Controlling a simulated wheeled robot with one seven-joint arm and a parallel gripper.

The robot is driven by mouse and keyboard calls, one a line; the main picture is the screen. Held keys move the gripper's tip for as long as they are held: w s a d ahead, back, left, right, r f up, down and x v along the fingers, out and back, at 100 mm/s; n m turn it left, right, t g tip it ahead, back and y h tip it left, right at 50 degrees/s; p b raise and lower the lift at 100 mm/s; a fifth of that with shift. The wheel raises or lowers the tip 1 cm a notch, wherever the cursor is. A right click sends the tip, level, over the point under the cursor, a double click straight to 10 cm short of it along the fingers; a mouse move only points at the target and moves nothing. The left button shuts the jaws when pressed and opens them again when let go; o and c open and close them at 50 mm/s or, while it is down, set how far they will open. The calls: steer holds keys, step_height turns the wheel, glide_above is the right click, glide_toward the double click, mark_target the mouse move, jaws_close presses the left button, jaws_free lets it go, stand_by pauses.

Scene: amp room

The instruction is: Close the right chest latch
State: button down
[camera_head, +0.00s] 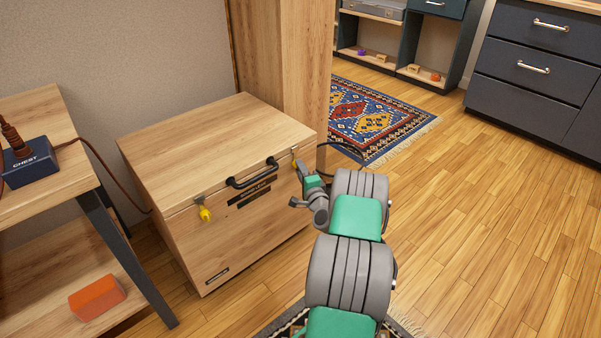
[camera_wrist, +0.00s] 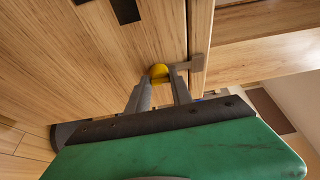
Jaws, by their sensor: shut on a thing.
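The wooden chest (camera_head: 240,235) stands against the wall with its lid (camera_head: 215,140) down. A black handle (camera_head: 252,174) is on its front. The left latch (camera_head: 204,211) is yellow and hangs at the front left of the lid seam. The right latch (camera_head: 296,163) is at the front right and is partly hidden by my arm. In the wrist view the yellow part of the right latch (camera_wrist: 158,71) sits between the fingertips of my gripper (camera_wrist: 160,84), close to the lid seam. My gripper is shut on it; it also shows in the head view (camera_head: 300,182).
A wooden table (camera_head: 88,150) with a blue box labelled CHEST (camera_head: 30,163) stands at the left, with an orange block (camera_head: 97,298) on its lower shelf. A wooden column (camera_head: 285,70) rises behind the chest. Free floor (camera_head: 470,220) lies to the right.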

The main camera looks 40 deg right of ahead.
steer(key=c, duration=1.1)
jaws_free()
steer(key=p+v, duration=0.1)
steer(key=v, duration=0.6)
steer(key=shift+s+a+p, duration=0.15)
steer(key=shift+s+p, duration=0.25)
